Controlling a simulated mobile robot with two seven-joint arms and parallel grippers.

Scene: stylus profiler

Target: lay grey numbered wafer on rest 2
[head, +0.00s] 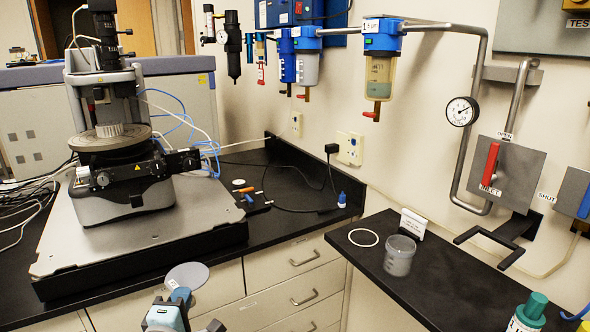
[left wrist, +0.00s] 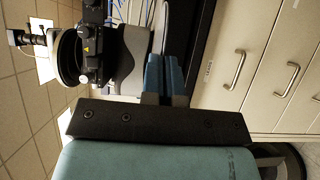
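A round grey wafer (head: 190,274) shows at the bottom of the head view, in front of the drawers, with a small pale mark near its left edge. I cannot read a number on it. My left gripper (head: 180,296) is at the wafer's near edge and appears shut on it, holding it clear of the counter. In the left wrist view the blue fingers (left wrist: 165,75) are close together; the wafer cannot be made out there. No rest marked 2 can be identified. My right gripper is not in view.
The stylus profiler (head: 120,165) stands on a grey plate (head: 75,245) on the left black counter. A green-capped bottle (head: 530,312) is at lower right.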

